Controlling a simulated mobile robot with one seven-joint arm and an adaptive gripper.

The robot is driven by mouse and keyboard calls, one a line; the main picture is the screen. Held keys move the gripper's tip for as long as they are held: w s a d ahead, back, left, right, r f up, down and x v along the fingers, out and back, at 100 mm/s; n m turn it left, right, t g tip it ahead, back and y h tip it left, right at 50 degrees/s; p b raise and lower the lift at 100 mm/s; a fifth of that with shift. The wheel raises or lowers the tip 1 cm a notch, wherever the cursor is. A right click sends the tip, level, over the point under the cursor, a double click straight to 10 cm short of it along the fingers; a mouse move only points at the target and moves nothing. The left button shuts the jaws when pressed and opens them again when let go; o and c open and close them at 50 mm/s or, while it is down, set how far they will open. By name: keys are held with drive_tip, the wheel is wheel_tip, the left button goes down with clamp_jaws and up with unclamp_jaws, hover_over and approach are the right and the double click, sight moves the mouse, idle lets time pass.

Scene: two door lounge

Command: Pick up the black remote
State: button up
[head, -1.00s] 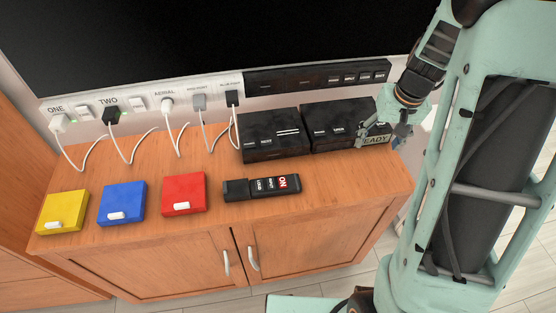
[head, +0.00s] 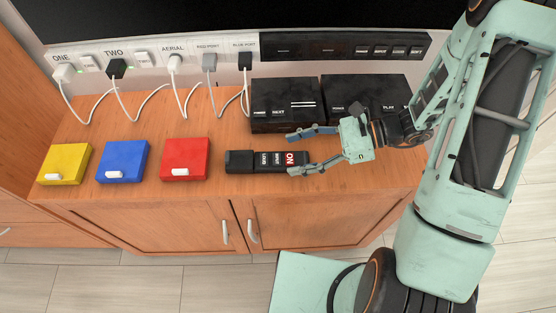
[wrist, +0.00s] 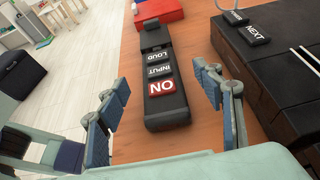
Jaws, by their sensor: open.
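The black remote (head: 243,161) lies flat on the wooden cabinet top, right of the red box. It has dark keys and a red ON key at its right end. In the wrist view the remote (wrist: 154,48) runs lengthwise between my fingers, ON key nearest me. My gripper (head: 298,153) is open and comes in from the right. Its two fingers are spread on either side of the remote's ON end, and nothing is held. In the wrist view my gripper (wrist: 158,98) also shows its blue-padded fingers apart. Their exact height above the top is hard to tell.
Red (head: 186,158), blue (head: 123,160) and yellow (head: 64,163) boxes with white switches stand left of the remote. Two black devices (head: 284,103) stand close behind my gripper. White cables hang from the sockets along the back. The cabinet's front edge (head: 200,197) is nearby.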

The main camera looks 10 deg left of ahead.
sight(278, 159)
drive_tip(key=shift+x, duration=2.75)
drive_tip(key=shift+s+d+f, duration=0.1)
drive_tip(key=shift+f, duration=0.1)
drive_tip(key=shift+c, duration=0.7)
drive_tip(key=c, duration=1.2)
